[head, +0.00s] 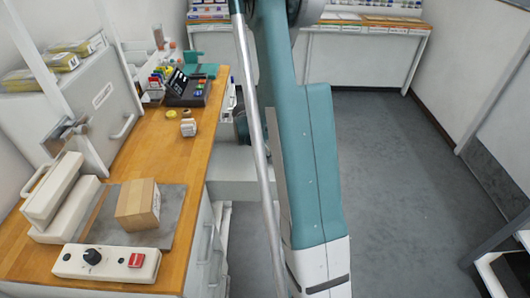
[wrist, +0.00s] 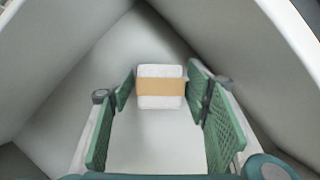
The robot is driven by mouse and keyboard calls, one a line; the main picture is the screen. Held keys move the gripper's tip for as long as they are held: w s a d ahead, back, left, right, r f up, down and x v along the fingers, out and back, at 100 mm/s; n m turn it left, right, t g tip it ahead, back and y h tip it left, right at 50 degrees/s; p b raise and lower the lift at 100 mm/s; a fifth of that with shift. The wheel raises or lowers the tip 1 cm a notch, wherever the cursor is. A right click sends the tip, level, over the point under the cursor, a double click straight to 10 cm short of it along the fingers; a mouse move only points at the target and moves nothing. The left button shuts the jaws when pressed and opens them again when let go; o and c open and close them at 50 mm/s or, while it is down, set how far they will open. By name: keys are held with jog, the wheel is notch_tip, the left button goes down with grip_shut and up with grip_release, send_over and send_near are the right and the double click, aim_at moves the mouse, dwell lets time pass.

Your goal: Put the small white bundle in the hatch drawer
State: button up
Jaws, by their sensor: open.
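In the wrist view a small white bundle (wrist: 160,73) with a tan band around its middle lies in a light grey, walled space (wrist: 150,150). I cannot tell for sure whether this space is the hatch drawer. My gripper (wrist: 160,88) has two green, ridged finger pads, spread apart. The bundle lies between or just beyond the fingertips, with a gap showing on each side. Its underside is hidden. In the head view my arm runs down the middle, and my gripper and this bundle do not show.
In the head view a wooden counter (head: 190,170) on the left holds a cardboard box (head: 138,206), a control box with a red switch (head: 105,263), a dark keypad device (head: 187,88) and a small white item (head: 188,127). Grey carpet (head: 385,190) on the right is clear.

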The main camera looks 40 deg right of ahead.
jog(key=shift+r, duration=0.1)
jog(key=p+v, duration=0.2)
jog(key=v, duration=1)
jog(key=shift+p, duration=0.3)
jog(key=shift+a+r, duration=0.1)
jog(key=shift+r, duration=0.05)
dwell(0.6)
jog(key=s+a+r+m+t+y, duration=0.15)
jog(key=a+r+m, duration=0.25)
jog(key=a+r, duration=0.55)
jog(key=s+a+r+m+t, duration=0.2)
jog(key=s+a+r+m, duration=0.15)
jog(key=a+r, duration=0.6)
jog(key=s+a+r+m+t+y, duration=0.1)
jog(key=s+a+m, duration=0.4)
jog(key=a, duration=0.5)
jog(key=s+a+r+m+t+y, duration=0.2)
jog(key=s+a+m, duration=0.3)
jog(key=s+a, duration=0.4)
jog(key=shift+s+a+t, duration=0.25)
jog(key=shift+a+t, duration=0.1)
jog(key=shift+a, duration=0.5)
